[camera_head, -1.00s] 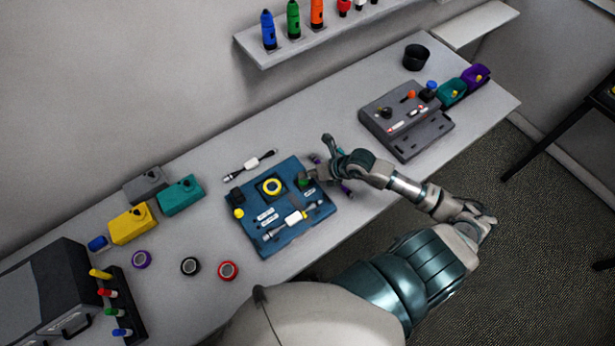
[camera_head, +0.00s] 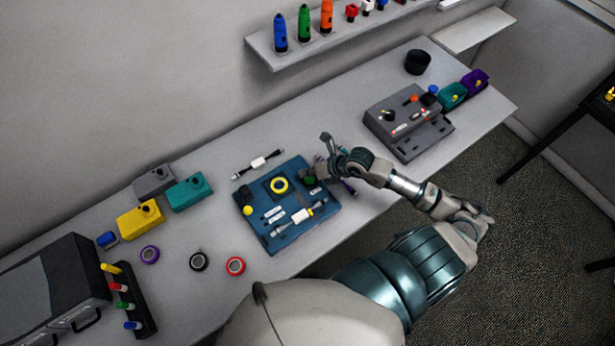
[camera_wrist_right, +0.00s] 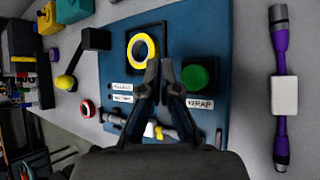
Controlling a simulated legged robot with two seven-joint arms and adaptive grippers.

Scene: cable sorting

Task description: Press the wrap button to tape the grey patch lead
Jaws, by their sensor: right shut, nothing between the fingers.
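The blue wrap station (camera_head: 287,238) lies on the bench and carries a green button (camera_head: 310,180), a yellow tape ring (camera_head: 279,185) and a lead with a white sleeve (camera_head: 301,216) across its front. In the right wrist view the round green button (camera_wrist_right: 200,75) sits above a "WRAP" label (camera_wrist_right: 201,104). My right gripper (camera_wrist_right: 161,66) is shut and empty, between the yellow ring (camera_wrist_right: 143,50) and the green button in that picture. Contact with the button cannot be seen. The lead is partly hidden behind the fingers there. My left gripper is not in view.
A purple lead (camera_wrist_right: 283,95) lies right of the station, and a black lead (camera_head: 257,163) lies behind it. Teal (camera_head: 189,193) and yellow (camera_head: 140,219) boxes stand left. A grey device (camera_head: 408,128) stands right. Loose tape rolls lie at front left.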

